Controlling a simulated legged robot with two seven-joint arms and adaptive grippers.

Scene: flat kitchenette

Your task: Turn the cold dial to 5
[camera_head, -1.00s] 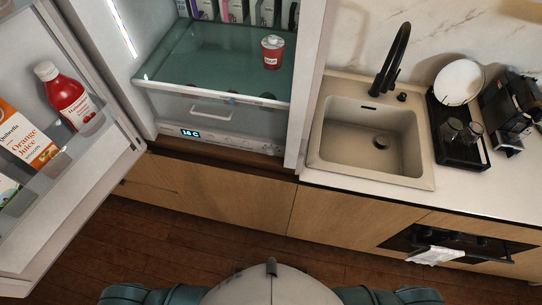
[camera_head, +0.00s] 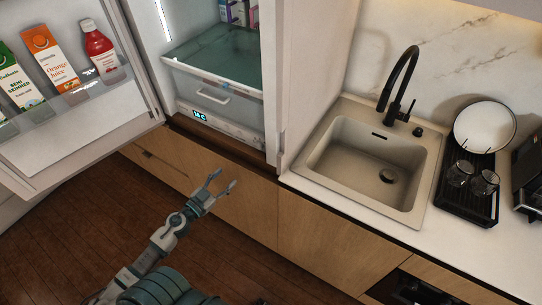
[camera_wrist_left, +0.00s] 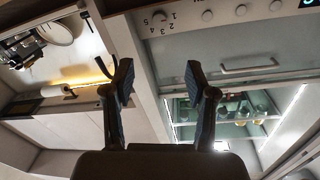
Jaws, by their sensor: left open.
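The cold dial (camera_wrist_left: 160,17) is a small round knob with numerals 1 to 5 around it, on the light control panel at the top of the left wrist view. Its exact setting is too small to read. In the head view the control panel (camera_head: 232,127) runs along the bottom of the open fridge; the dial is too small to make out there. My left gripper (camera_head: 223,179) is open and empty, in front of the wooden cabinet below the panel. In the left wrist view its open fingers (camera_wrist_left: 158,75) are apart from the dial. My right gripper is not in view.
The open fridge door (camera_head: 80,130) holds bottles and cartons at the left. A lit display (camera_head: 200,115) sits on the panel, below a drawer handle (camera_head: 213,97). The fridge's side wall (camera_head: 282,110) and the sink counter (camera_head: 345,205) are on the right. Several round buttons line the panel.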

